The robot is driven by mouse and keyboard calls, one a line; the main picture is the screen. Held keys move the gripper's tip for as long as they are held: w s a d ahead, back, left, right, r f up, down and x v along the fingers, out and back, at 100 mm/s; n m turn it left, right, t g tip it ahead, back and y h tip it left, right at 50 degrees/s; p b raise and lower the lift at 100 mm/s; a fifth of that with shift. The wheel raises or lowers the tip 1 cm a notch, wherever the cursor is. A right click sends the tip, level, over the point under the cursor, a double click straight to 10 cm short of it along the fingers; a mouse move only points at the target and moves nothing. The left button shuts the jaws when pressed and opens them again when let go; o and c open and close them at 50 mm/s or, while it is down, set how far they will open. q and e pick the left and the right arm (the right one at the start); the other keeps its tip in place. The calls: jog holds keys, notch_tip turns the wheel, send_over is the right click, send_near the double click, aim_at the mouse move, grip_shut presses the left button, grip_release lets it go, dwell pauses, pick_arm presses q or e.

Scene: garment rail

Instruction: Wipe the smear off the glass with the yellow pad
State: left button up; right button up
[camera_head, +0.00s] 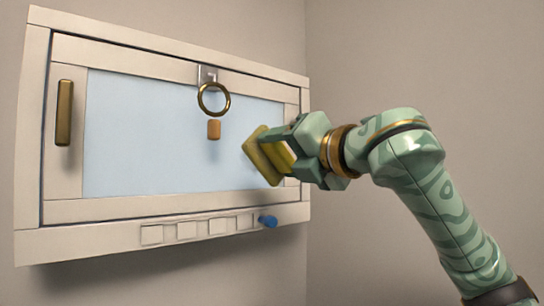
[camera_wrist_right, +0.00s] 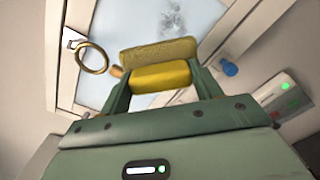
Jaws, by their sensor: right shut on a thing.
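The yellow pad (camera_head: 262,158) has a broad, flat face and a thicker grip block; it also shows in the wrist view (camera_wrist_right: 158,52). My right gripper (camera_head: 290,150) is shut on the grip block, its two fingers on either side of it in the wrist view (camera_wrist_right: 162,80). The pad is at the right part of the pale blue glass (camera_head: 140,140); I cannot tell whether it touches. A grey speckled smear (camera_wrist_right: 172,18) shows on the glass in the wrist view, beyond the pad. I cannot make it out in the head view. My left gripper is not in view.
A white framed cabinet (camera_head: 35,130) on the wall holds the glass. A brass ring (camera_head: 214,98) hangs at the top with a small orange block (camera_head: 214,129) below. A brass handle (camera_head: 64,112) is at left, a blue knob (camera_head: 267,221) at lower right.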

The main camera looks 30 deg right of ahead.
jog(key=shift+w, duration=0.1)
jog(key=shift+w+a+r, duration=0.1)
jog(key=shift+w, duration=1.55)
jog(key=shift+w+a, duration=0.1)
jog(key=shift+w, duration=1.5)
jog(key=shift+w+a, duration=0.1)
jog(key=shift+w, duration=0.9)
